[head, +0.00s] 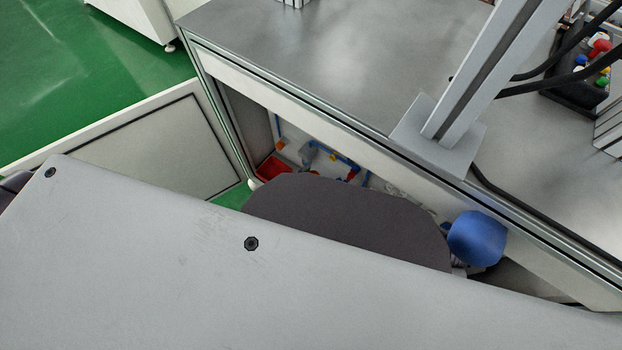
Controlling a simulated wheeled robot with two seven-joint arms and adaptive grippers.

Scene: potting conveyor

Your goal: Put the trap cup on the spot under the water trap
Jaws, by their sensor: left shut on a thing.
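A blue rounded cup (478,237), which I take for the trap cup, shows at the right of the open cabinet front. Small parts of my left gripper (458,262) show at its lower left, shut on it; the fingertips are mostly hidden. Inside the cabinet, blue pipes with orange and red fittings (350,172) run along the back. A grey part (306,153) among them may be the water trap; I cannot be sure. The spot under it cannot be made out. My right gripper is not in view.
A red tray (273,168) lies at the cabinet's left. The cabinet door (150,140) stands open to the left. The grey bench top (330,60) carries a metal post (480,75) and cables. My own body covers the lower picture and part of the cabinet opening.

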